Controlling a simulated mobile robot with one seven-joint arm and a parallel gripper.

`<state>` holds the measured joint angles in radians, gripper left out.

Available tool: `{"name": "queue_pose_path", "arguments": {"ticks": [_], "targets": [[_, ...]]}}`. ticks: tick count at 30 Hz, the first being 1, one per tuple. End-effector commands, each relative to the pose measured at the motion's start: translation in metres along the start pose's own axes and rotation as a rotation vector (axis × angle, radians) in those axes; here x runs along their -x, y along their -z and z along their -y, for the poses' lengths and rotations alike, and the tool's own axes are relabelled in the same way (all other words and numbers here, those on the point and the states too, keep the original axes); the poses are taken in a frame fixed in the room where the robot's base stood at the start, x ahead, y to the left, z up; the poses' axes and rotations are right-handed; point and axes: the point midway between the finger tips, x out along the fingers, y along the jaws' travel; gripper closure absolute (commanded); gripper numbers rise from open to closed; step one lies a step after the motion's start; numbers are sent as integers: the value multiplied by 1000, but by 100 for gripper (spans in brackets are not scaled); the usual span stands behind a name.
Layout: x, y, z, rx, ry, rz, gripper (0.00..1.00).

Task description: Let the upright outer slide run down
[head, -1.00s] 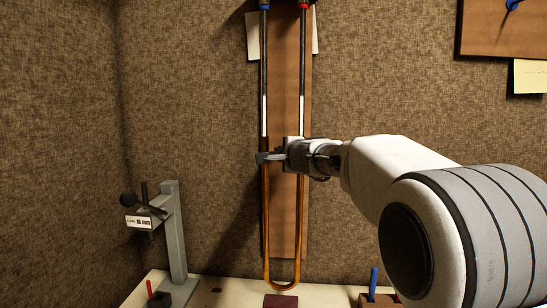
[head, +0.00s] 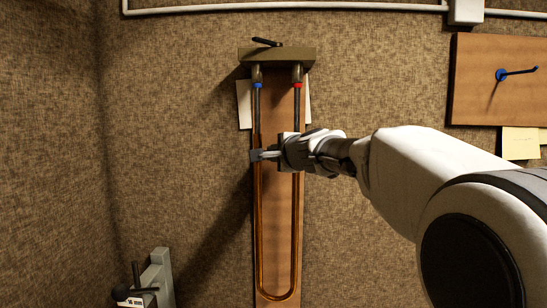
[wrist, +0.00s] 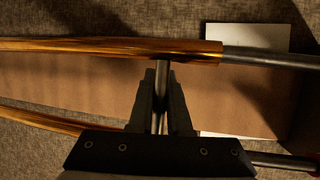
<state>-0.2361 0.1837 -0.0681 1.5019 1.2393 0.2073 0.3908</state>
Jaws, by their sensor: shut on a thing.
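The outer slide (head: 258,225), a long brass-coloured U of tube, stands upright in front of a wooden board, its bend at the bottom. Its upper ends sleeve over two grey inner tubes (head: 257,110) that hang from above. My gripper (head: 268,155) is at the slide's upper part and partly hides its right tube. In the wrist view my gripper (wrist: 160,105) is shut on the slide's grey cross brace (wrist: 162,74). A brass tube end (wrist: 205,52) shows there with bare inner tube beyond it.
A wall clamp (head: 278,57) with a dark lever holds the inner tubes, marked blue and red. The wooden board (head: 278,230) runs behind the slide. A grey stand (head: 160,270) is at lower left. A hook board (head: 490,90) hangs at right.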

Motion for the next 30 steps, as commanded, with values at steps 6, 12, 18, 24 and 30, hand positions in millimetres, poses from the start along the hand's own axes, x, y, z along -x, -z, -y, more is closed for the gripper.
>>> {"name": "queue_pose_path", "arguments": {"ticks": [6, 12, 18, 24, 30], "targets": [[8, -3, 43, 1, 4, -1, 100], [11, -4, 58, 0, 3, -1, 100], [12, -4, 63, 1, 3, -1, 100], [12, -4, 63, 0, 3, -2, 100], [12, -4, 63, 0, 3, -2, 77]]}}
